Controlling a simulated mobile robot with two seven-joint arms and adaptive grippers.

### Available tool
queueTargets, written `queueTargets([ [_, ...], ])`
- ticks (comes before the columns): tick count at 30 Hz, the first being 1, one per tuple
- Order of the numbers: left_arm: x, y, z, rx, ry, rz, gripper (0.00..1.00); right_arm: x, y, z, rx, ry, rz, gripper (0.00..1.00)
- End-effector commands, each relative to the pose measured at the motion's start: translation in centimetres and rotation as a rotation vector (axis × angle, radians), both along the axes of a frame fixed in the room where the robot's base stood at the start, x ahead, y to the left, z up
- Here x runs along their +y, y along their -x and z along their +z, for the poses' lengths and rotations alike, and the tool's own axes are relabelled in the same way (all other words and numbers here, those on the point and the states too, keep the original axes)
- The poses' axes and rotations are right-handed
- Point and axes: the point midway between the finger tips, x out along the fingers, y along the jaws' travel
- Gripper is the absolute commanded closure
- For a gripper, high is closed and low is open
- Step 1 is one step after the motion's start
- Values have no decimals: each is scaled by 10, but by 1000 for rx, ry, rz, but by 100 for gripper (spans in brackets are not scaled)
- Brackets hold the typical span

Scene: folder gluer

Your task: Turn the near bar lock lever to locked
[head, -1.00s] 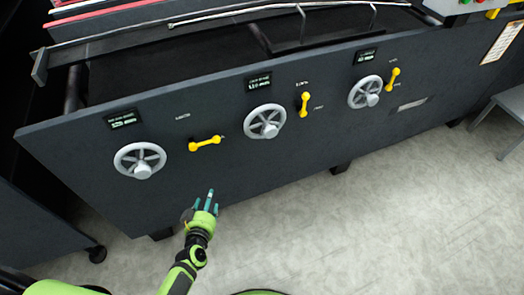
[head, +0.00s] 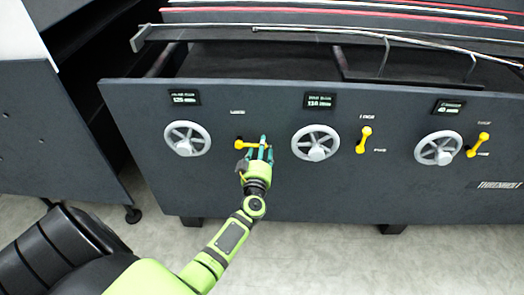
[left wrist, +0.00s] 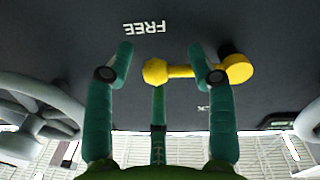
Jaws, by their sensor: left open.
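The yellow lever (head: 250,146) at the left of the dark machine panel lies about level, its hub at the left and its round knob at the right. My left gripper (head: 262,151) is open in front of its knob end and partly hides it. In the left wrist view the lever (left wrist: 185,71) runs across between the open fingers of the gripper (left wrist: 160,68). One finger is just beside the knob, another overlaps the bar near the hub. I cannot tell whether they touch it. A "FREE" label (left wrist: 144,27) shows inverted near the knob. My right gripper is not in view.
Grey handwheels (head: 187,139) and (head: 316,143) flank the lever closely. Two other yellow levers, the middle one (head: 364,139) and the right one (head: 478,145), stand near upright, with a third handwheel (head: 438,148) between them. The floor (head: 330,255) in front is clear.

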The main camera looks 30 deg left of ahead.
Motion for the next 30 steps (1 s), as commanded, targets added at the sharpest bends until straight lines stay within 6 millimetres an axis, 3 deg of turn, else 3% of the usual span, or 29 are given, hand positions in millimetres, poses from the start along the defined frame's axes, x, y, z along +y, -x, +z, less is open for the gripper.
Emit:
queueTargets([
  [9,2,-4,0,1,0,0,44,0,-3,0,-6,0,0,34],
  [10,2,-4,0,1,0,0,52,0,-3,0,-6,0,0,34],
  [12,2,-4,0,1,0,0,80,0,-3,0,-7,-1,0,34],
  [14,2,-4,0,0,0,-1,100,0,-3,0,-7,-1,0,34],
  [30,1,-4,3,-11,14,-3,100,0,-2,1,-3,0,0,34],
])
